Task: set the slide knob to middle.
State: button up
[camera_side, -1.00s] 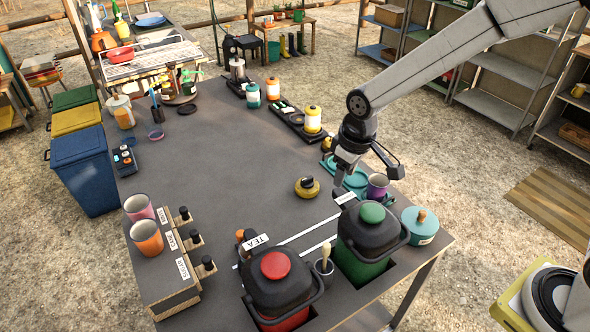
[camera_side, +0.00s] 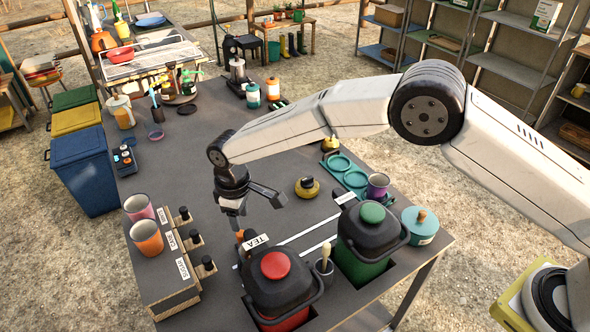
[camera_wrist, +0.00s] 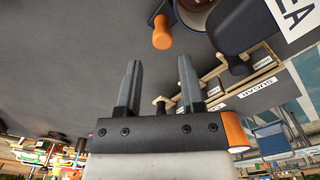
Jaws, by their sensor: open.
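An orange-ended knob (camera_side: 239,236) is at the end of the white-lined strip (camera_side: 312,229) by the TEA label (camera_side: 256,241); it looks like the slide knob, though its mount is mostly hidden. In the wrist view the orange knob (camera_wrist: 162,36) shows just beyond and between my fingertips, apart from them. My gripper (camera_side: 235,217) points down above the table close to the knob. In the wrist view my gripper (camera_wrist: 158,64) has its two fingers spread with nothing between them.
The red-topped canister (camera_side: 275,265) and green-topped canister (camera_side: 374,213) stand beside the strip. A wooden box with pegs (camera_side: 170,290) and two mugs (camera_side: 146,237) are at left. A yellow-and-black round item (camera_side: 307,187) sits behind the strip. The table's middle left (camera_side: 185,165) is clear.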

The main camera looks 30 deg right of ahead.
aim_at(241, 233)
jog(key=shift+a+f, duration=0.1)
jog(key=shift+a, duration=0.15)
jog(key=shift+f, duration=0.1)
jog(key=shift+f, duration=3.8)
grip_shut()
